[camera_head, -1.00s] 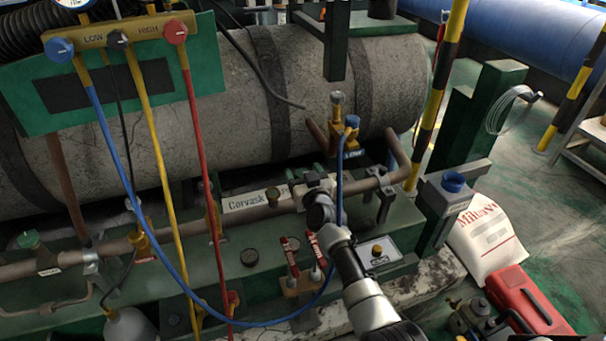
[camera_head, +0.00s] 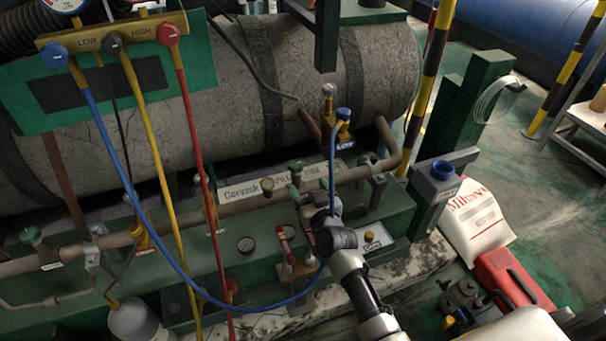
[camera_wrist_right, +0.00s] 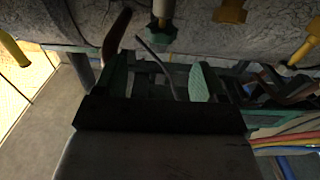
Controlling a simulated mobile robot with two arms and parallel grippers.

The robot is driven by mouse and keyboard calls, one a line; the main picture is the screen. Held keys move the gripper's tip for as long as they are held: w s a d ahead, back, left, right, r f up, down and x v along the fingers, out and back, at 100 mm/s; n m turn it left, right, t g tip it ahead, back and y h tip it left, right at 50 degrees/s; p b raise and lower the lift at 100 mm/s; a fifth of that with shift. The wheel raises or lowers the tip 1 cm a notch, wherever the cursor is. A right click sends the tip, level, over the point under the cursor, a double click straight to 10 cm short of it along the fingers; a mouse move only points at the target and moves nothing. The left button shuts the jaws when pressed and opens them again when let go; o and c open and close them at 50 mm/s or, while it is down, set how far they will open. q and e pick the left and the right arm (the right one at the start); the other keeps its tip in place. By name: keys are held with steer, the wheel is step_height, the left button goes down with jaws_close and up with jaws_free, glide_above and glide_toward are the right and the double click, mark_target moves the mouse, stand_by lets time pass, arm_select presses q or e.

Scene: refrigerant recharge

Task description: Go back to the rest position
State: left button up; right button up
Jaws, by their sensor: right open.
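My right gripper (camera_head: 304,192) reaches in from the lower right, over the pipe and the label plate (camera_head: 242,188). In the right wrist view its two fingers (camera_wrist_right: 158,62) stand apart with no object held between them. The blue hose (camera_head: 112,150) runs from the manifold's blue knob (camera_head: 54,56) down in a loop and up to the blue-capped LOW fitting (camera_head: 343,116). The hose passes close by my right gripper; I cannot tell if they touch. My left gripper is not in view.
A large grey tank (camera_head: 220,90) lies behind the pipe. Yellow hose (camera_head: 150,150) and red hose (camera_head: 195,150) hang at the left. A post (camera_head: 485,105), a white sack (camera_head: 475,222) and a red case (camera_head: 515,283) stand at the right. Green floor is open beyond.

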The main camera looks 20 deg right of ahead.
steer(key=shift+s, duration=0.55)
